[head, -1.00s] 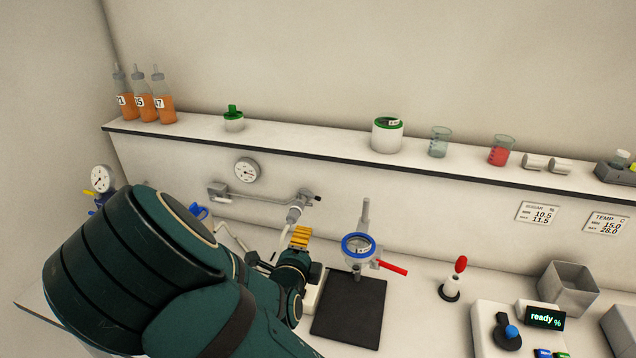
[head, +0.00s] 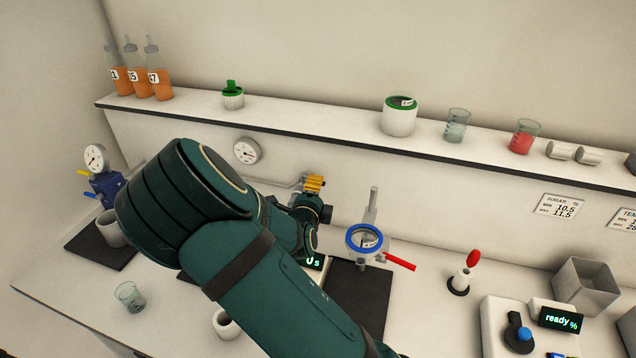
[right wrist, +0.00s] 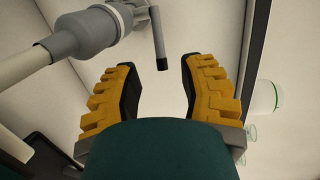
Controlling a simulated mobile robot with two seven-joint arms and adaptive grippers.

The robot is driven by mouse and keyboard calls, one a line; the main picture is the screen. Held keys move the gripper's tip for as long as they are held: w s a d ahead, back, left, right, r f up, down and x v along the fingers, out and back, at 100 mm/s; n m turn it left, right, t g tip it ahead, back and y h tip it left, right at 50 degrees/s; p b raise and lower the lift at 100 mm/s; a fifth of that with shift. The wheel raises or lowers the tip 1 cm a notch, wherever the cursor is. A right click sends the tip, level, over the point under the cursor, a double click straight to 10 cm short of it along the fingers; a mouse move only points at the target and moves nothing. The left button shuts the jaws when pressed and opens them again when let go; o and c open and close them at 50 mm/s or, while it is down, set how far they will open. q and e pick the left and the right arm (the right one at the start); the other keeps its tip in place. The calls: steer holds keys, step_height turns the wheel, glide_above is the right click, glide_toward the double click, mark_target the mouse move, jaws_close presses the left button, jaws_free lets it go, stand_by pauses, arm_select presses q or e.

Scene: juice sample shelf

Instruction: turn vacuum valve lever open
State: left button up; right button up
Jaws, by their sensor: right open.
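In the right wrist view, a grey valve lever (right wrist: 156,30) with a black tip (right wrist: 162,64) hangs from the valve body beside a pipe with a thick grey fitting (right wrist: 85,32). The black tip lies in line with the gap between the open yellow fingers of my right gripper (right wrist: 160,72); nothing is held. I cannot tell whether the tip is inside the gap or beyond it. In the head view my right gripper (head: 315,184) is in front of the wall pipe (head: 282,182) and hides the valve and lever. My left gripper is not in view.
A round gauge (head: 246,151) is on the wall left of the gripper. A stand with a blue ring (head: 364,240) and red handle (head: 400,262) is close on the right. The shelf (head: 300,121) above holds bottles, jars and beakers. A blue gauge unit (head: 106,188) stands left.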

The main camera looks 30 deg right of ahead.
steer(key=shift+x, duration=2.75)
jaws_close()
